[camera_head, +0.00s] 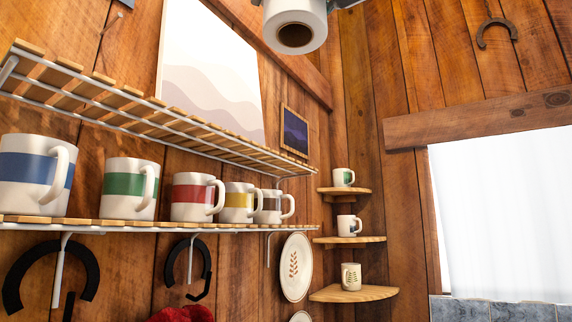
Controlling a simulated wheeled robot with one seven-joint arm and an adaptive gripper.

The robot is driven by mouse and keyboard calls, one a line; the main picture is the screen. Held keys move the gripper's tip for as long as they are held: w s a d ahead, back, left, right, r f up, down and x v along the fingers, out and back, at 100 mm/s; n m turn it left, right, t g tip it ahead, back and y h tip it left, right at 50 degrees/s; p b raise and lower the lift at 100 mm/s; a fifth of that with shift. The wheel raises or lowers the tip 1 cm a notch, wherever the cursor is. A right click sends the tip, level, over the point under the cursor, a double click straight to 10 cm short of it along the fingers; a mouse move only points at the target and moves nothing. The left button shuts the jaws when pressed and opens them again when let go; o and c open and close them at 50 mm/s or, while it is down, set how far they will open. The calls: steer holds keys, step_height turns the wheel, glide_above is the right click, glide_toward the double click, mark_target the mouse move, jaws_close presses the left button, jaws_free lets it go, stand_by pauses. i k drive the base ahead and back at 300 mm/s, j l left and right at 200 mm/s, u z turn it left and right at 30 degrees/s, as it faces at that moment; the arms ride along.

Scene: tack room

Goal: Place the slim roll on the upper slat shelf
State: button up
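A white roll (294,24) with a brown hollow core, the only roll in view, hangs in the air at the top edge of the picture; its upper part is cut off. My gripper (299,4) shows only as small grey pieces at both sides of the roll, and it appears shut on it. The upper slat shelf (150,115), of wooden slats on white wire, runs along the left wall. I see it from below, so its top surface is hidden. The roll is apart from the shelf, to its right in the picture.
The lower slat shelf (100,225) holds several banded mugs, including a blue one (35,172). Black horseshoe hooks (88,268) hang below. A pale picture (210,75) and small dark picture (294,132) are behind the upper shelf. Corner shelves (352,293) hold mugs.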

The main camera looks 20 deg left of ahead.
mark_target(287, 167)
steer(key=i, duration=1.2)
